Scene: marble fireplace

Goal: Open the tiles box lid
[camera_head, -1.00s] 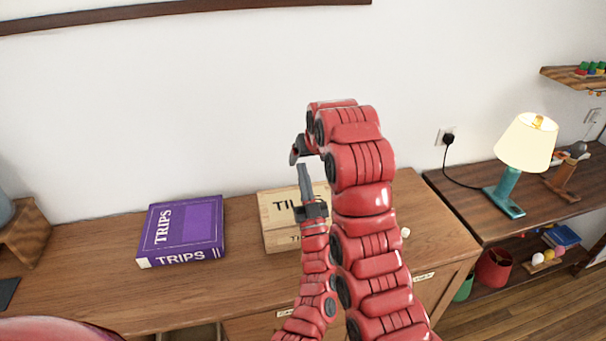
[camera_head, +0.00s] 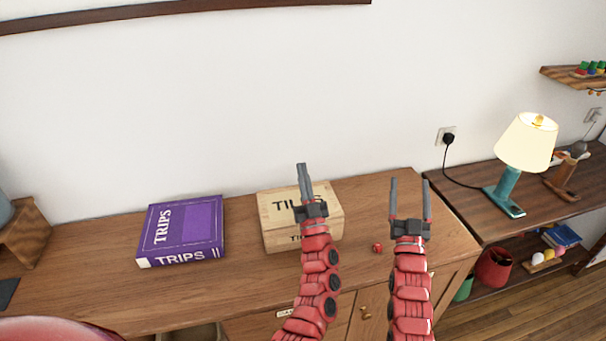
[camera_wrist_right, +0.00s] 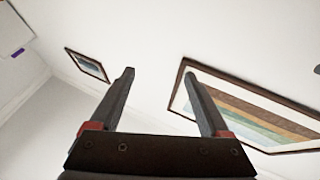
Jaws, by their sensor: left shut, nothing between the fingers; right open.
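The tiles box (camera_head: 279,239) is a light wooden box with dark lettering on top and front. It sits on the brown cabinet top, and its lid looks closed. My left gripper (camera_head: 303,166) is shut and empty, pointing up. In the head view it overlaps the box and hides part of the lettering; I cannot tell whether it touches. My right gripper (camera_head: 409,182) is open and empty, pointing up, to the right of the box.
A purple TRIPS box (camera_head: 182,230) lies left of the tiles box on the cabinet top (camera_head: 90,285). A small red object (camera_head: 377,247) lies between the box and my right arm. A lit lamp (camera_head: 526,143) stands on the right-hand shelf unit. Bare cabinet top separates the two boxes.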

